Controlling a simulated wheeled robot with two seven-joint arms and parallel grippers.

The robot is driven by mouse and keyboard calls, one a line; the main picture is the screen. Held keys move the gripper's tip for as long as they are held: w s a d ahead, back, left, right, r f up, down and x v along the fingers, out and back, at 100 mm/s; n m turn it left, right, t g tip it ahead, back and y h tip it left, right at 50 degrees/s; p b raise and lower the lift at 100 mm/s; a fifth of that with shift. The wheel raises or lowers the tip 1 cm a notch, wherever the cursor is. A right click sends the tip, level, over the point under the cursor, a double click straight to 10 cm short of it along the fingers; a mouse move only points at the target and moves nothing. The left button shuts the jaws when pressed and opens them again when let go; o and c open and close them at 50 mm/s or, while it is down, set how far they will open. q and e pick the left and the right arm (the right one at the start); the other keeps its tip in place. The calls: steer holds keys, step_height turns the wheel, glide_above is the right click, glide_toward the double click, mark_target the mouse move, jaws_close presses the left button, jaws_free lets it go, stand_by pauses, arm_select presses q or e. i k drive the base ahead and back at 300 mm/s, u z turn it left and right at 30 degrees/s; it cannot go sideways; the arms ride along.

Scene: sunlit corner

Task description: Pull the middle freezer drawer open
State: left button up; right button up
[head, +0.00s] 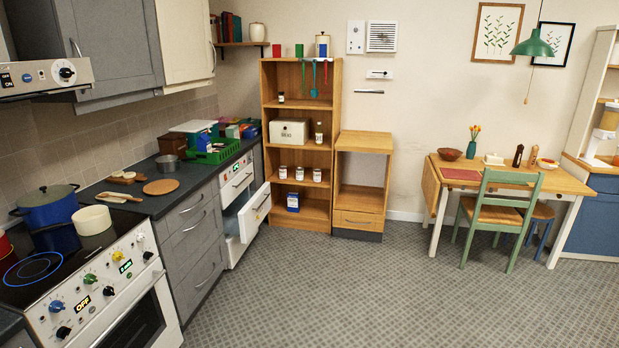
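The white freezer (236,183) is built into the grey counter run on the left, at its far end. Its top front is closed and has a small green display and a bar handle. Below it, a white drawer front with a handle (254,212) stands out from the unit into the room, with an opening and pale inner side showing behind it. It looks like a drawer pulled out. The lower part of the freezer (238,250) is partly hidden, and I cannot tell its fronts apart. Neither of my grippers is in view.
The white stove (110,290) and grey drawers (195,240) stand nearer along the left. A wooden shelf (301,225) and a low wooden cabinet (357,221) stand beyond the freezer. A table (550,180) with a green chair (497,212) is at right. The middle floor is clear.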

mark_target(261, 201)
steer(key=z, duration=0.05)
steer(key=i, duration=2)
steer(key=u, duration=0.3)
steer(key=i, duration=2.05)
steer(key=u, duration=0.45)
steer(key=i, duration=1.1)
steer(key=u, duration=0.15)
